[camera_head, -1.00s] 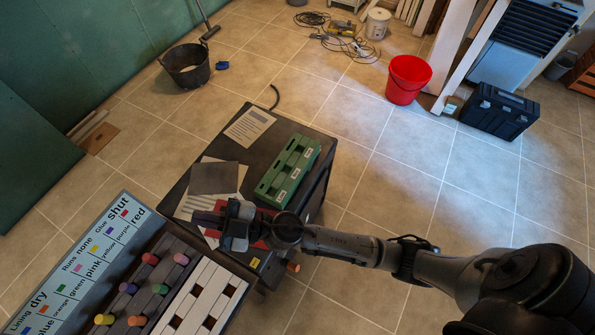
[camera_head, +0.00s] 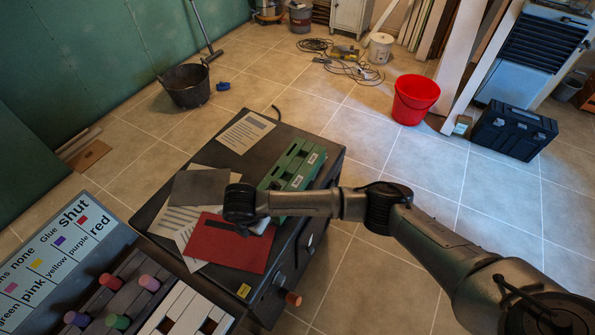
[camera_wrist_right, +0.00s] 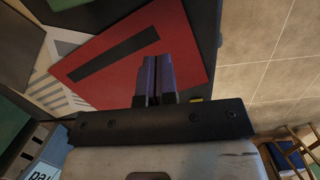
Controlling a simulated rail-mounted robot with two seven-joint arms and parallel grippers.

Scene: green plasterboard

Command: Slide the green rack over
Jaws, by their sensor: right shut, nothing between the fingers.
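The green rack (camera_head: 296,163), a slotted block with small white labels on its side, lies along the right side of the dark cabinet top (camera_head: 226,167) in the head view. My right arm crosses in front of its near end and hides that part. My right gripper (camera_wrist_right: 158,62) is shut and empty. In the right wrist view its two purplish fingers lie together over the red sheet (camera_wrist_right: 125,57). In the head view the fingers are hidden behind the wrist, just left of the rack's near end. I cannot tell whether they touch anything. My left gripper is not in view.
The red sheet (camera_head: 229,243), a grey square (camera_head: 200,187) and papers (camera_head: 245,132) lie on the cabinet. A labelled board (camera_head: 62,245) with coloured pegs is at the lower left. A red bucket (camera_head: 413,99) and black toolbox (camera_head: 513,132) stand on the tiled floor.

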